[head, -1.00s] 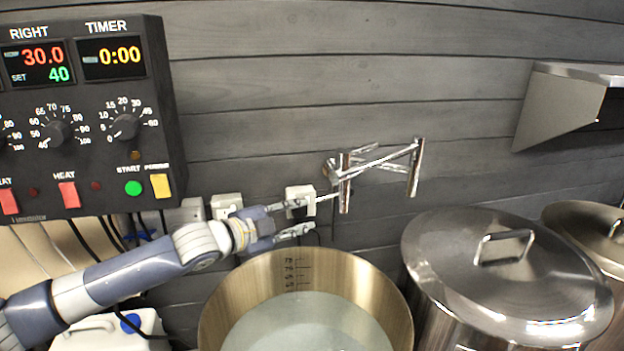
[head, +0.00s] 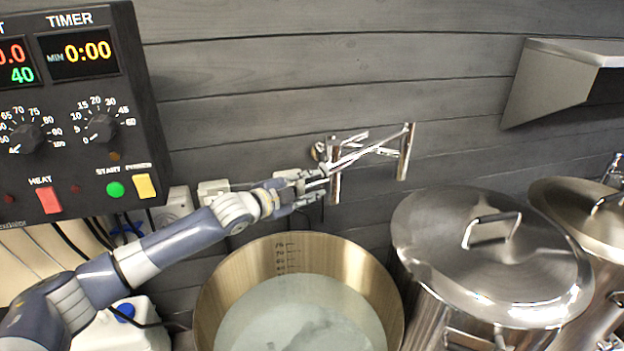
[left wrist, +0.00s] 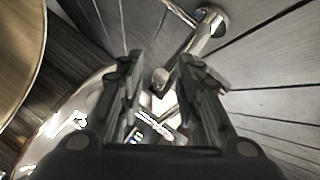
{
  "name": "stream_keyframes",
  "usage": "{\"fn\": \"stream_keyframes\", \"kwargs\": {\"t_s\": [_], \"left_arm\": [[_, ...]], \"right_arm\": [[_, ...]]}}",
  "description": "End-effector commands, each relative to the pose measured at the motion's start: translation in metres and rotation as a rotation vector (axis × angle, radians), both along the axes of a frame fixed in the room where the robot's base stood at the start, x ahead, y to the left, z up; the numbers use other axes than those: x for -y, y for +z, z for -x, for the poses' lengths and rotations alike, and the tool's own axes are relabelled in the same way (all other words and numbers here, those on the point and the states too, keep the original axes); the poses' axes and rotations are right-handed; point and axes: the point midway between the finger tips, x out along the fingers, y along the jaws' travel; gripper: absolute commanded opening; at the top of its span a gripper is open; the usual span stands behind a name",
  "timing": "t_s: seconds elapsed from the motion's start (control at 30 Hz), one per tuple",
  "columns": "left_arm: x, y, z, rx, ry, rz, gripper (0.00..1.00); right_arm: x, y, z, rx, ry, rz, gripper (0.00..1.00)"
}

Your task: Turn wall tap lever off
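The chrome folding wall tap (head: 405,152) is fixed to the grey plank wall above the pot; its jointed arms reach to the right. My left gripper (head: 325,186) is at the tap's left upright pipe, its fingers apart. In the left wrist view the gripper (left wrist: 160,82) is open, with a small rounded chrome end (left wrist: 160,77) showing between the fingers. I cannot tell whether this is the lever or whether the fingers touch it. The tap's wall mount (left wrist: 210,22) shows at the top of that view. My right gripper is not in view.
A wide open pot (head: 230,287) of liquid stands below the tap. Lidded steel pots (head: 440,230) stand at the right. A control panel (head: 75,165) hangs at the left, and a metal shelf (head: 545,88) is at the upper right.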

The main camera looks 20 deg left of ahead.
Motion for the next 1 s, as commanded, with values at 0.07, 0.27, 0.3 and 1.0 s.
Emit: {"fn": "stream_keyframes", "kwargs": {"t_s": [0.07, 0.27, 0.3, 1.0], "left_arm": [[0.003, 0.001, -0.007, 0.000, 0.001, 0.002, 0.32], [0.006, -0.003, -0.013, 0.000, 0.000, -0.001, 0.32], [0.006, -0.003, -0.014, 0.001, 0.000, -0.001, 0.32], [0.006, -0.009, -0.014, 0.011, 0.001, 0.018, 0.00]], "right_arm": [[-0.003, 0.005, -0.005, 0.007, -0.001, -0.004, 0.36], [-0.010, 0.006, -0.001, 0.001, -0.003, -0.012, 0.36], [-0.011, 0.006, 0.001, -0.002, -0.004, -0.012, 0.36], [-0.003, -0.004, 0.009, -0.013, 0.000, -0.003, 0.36]]}}
